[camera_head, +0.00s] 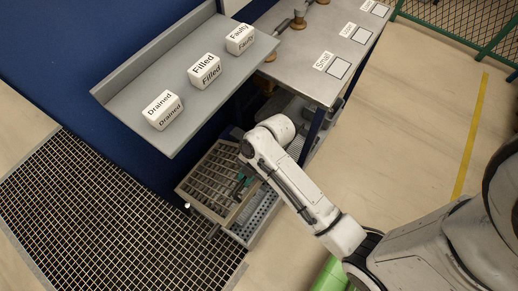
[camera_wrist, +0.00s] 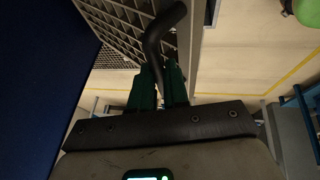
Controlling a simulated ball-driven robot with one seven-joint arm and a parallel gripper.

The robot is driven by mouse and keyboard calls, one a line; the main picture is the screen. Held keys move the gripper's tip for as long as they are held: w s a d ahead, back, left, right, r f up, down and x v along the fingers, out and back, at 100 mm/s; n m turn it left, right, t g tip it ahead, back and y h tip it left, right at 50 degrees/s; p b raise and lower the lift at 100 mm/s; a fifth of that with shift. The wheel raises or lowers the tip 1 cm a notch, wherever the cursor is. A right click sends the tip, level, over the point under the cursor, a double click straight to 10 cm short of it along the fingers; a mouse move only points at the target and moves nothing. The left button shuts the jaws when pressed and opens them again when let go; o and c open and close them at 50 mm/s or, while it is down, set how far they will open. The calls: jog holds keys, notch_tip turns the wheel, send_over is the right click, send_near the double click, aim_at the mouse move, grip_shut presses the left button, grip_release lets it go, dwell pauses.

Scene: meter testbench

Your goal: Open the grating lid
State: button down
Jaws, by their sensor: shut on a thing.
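The grating lid (camera_head: 213,176) is a grey slatted panel with a brownish frame, low beside the bench in the head view. Its slats also show at the top of the wrist view (camera_wrist: 112,28). My gripper (camera_head: 242,186) has green fingers and is at the right side of the lid. In the wrist view my gripper (camera_wrist: 158,88) is shut on a dark bent handle (camera_wrist: 157,42), which stands out by the slats. My arm hides part of the lid's right edge. How far the lid is tilted is hard to tell.
A perforated metal tray (camera_head: 262,214) lies right of the lid. A grey shelf (camera_head: 150,80) with blocks labelled Drained, Filled and Faulty is above. A metal bench (camera_head: 320,45) stands behind. A floor grid (camera_head: 100,215) is at left. The floor at right (camera_head: 410,130) is clear.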

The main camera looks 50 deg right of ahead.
jog(key=w+r+p, duration=0.2)
jog(key=w+r, duration=0.2)
jog(key=w, duration=0.2)
jog(key=shift+r, duration=0.2)
jog(key=c, duration=1.1)
grip_release()
jog(key=shift+r, duration=0.1)
jog(key=v, duration=1)
jog(key=shift+s+d+r, duration=0.1)
jog(key=shift+d+r, duration=0.05)
jog(key=shift+r, duration=0.1)
jog(key=shift+c, duration=0.3)
